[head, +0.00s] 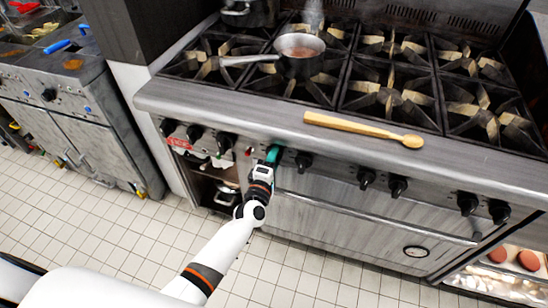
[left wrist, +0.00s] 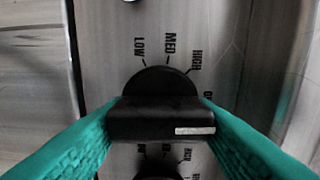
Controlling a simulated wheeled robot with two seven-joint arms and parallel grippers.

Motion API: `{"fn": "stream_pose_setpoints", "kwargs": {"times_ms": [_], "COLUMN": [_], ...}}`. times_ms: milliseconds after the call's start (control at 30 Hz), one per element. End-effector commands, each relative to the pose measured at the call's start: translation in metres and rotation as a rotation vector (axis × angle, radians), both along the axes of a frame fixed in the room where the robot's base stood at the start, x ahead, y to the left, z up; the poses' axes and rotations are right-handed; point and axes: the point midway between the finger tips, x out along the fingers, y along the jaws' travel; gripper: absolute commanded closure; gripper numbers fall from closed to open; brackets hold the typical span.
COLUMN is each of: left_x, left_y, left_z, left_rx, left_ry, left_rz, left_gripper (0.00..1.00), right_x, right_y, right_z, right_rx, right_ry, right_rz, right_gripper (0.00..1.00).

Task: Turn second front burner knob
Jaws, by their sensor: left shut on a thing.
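My left gripper (head: 273,155) has teal fingers and is at the stove's front panel. In the left wrist view the fingers are shut on a black burner knob (left wrist: 160,118), one on each side of its raised bar. A short white mark shows low on the right of that bar. LOW, MED and HIGH are printed around the knob on the steel panel. Another black knob (head: 304,161) sits just right of the gripper; part of a knob (left wrist: 160,162) also shows at the bottom of the left wrist view. My right gripper is not in view.
A saucepan (head: 300,62) with reddish contents stands on a back-left grate. A wooden spoon (head: 362,128) lies on the stove's front ledge. The oven handle (head: 380,218) runs below the knobs. Tiled floor (head: 100,230) is open in front.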

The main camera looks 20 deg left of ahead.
Motion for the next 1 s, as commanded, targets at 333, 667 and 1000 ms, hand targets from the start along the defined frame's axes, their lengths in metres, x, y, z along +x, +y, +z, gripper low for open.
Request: {"fn": "stream_pose_setpoints", "kwargs": {"times_ms": [333, 667, 1000], "left_x": [-0.0007, -0.0008, -0.0014], "left_y": [-0.0005, -0.0005, -0.0002], "left_z": [-0.002, -0.0021, -0.0011], "left_rx": [0.039, 0.039, 0.037], "left_ry": [0.002, 0.003, 0.0], "left_rz": [-0.001, -0.001, 0.0], "left_gripper": [0.74, 0.4, 0.32], "right_x": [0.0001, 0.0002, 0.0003], "right_y": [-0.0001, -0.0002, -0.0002], "right_z": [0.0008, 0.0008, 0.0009], "right_rx": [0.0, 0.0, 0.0], "right_ry": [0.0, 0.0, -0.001], "right_rz": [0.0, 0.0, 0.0], "right_gripper": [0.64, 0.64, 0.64]}}
